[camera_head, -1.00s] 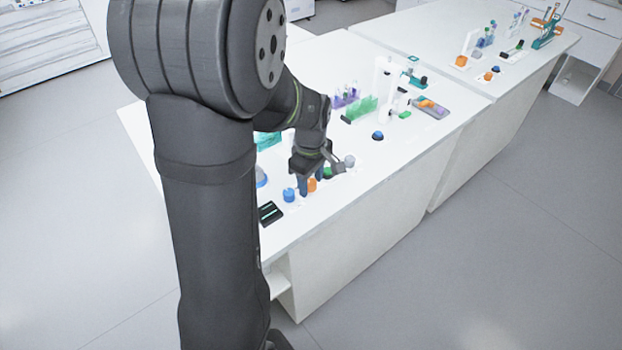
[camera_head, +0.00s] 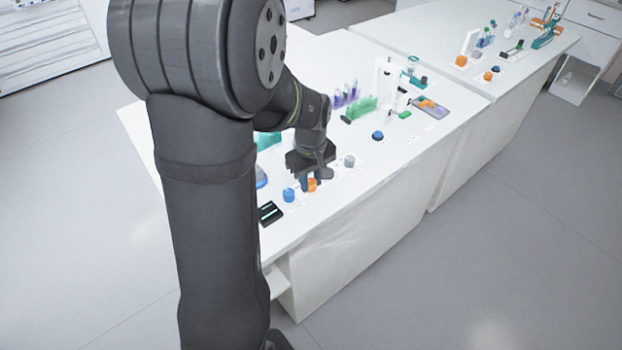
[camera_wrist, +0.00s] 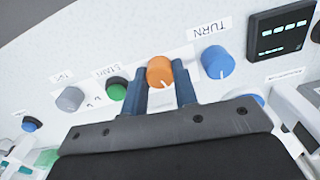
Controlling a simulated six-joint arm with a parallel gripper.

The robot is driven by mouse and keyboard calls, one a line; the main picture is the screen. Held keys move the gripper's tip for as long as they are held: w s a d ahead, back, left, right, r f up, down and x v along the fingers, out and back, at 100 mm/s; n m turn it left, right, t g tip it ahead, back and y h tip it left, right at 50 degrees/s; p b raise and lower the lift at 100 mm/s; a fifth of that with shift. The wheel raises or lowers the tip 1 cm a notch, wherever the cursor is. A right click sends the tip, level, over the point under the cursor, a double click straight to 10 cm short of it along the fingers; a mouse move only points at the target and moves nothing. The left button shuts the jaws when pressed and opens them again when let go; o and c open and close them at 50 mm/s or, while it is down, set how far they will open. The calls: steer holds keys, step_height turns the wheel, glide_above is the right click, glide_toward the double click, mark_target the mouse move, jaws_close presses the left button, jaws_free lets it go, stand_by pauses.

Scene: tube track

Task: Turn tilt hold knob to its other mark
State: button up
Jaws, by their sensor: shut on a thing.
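An orange knob (camera_wrist: 160,70) stands between the two blue fingers of my gripper (camera_wrist: 166,84) in the wrist view. The fingers are shut on its sides. In the head view my gripper (camera_head: 308,184) is low over the bench, with the orange knob (camera_head: 312,186) partly showing at its fingers. Any label of this knob is not readable, so I cannot confirm its name. A grey knob (camera_wrist: 70,99) is farther left, with a small label that I cannot read surely.
A green button (camera_wrist: 117,88) beside a "Start" label is close left of the fingers. A black display (camera_wrist: 282,30) stands at the upper right. In the head view a dark blue knob (camera_head: 377,135) and tube racks (camera_head: 360,108) stand farther back on the white bench (camera_head: 345,215).

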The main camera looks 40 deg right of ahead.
mark_target(311, 181)
steer(key=m, duration=0.5)
steer(key=shift+m, duration=2.4)
steer(key=o, duration=1)
steer(key=shift+r, duration=0.1)
step_height(311, 181, up, 17)
steer(key=shift+r, duration=0.1)
